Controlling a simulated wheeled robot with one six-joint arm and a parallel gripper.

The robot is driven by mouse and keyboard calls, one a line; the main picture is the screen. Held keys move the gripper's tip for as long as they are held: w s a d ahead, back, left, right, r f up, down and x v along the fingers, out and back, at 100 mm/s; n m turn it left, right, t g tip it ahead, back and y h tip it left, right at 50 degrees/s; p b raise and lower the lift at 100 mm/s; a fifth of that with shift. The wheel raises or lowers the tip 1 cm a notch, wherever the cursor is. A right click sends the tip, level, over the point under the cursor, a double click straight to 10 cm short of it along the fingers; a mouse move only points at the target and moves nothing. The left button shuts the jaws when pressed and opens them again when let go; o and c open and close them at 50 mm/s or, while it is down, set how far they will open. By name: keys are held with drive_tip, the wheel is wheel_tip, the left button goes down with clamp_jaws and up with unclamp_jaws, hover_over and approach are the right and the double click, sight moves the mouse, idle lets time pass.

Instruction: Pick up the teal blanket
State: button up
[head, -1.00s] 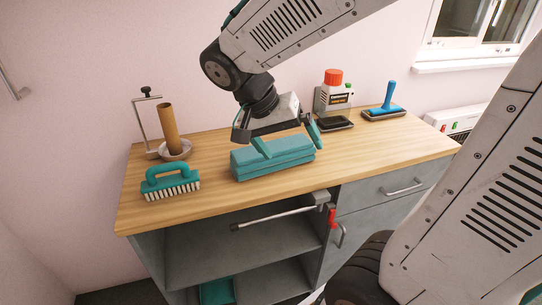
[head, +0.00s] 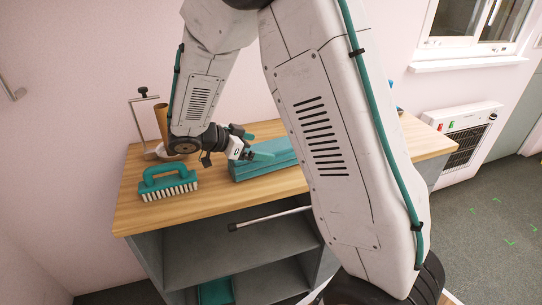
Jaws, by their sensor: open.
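The teal blanket (head: 280,158), a folded block with a seam along its side, lies on the wooden worktop, right of the brush. My arm covers its right end. My gripper (head: 258,146) is open at the blanket's left end and points to the right. Its teal fingertips overlap the blanket in the picture, and I cannot tell whether they touch it. Nothing shows between the fingers.
A teal brush (head: 168,182) stands on the worktop (head: 215,196) at the left. Behind my arm are a brown cylinder (head: 161,120) and a metal stand (head: 138,120). A grey rod (head: 262,219) juts along the cabinet front. Another teal item (head: 216,291) lies on the low shelf.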

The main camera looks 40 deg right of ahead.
sight(267, 148)
drive_tip(key=x, duration=0.4)
drive_tip(key=shift+w+d+f, duration=0.25)
drive_tip(key=shift+f, duration=0.05)
drive_tip(key=c, duration=1.5)
drive_tip(key=shift+o, duration=0.2)
drive_tip(key=shift+r, duration=0.15)
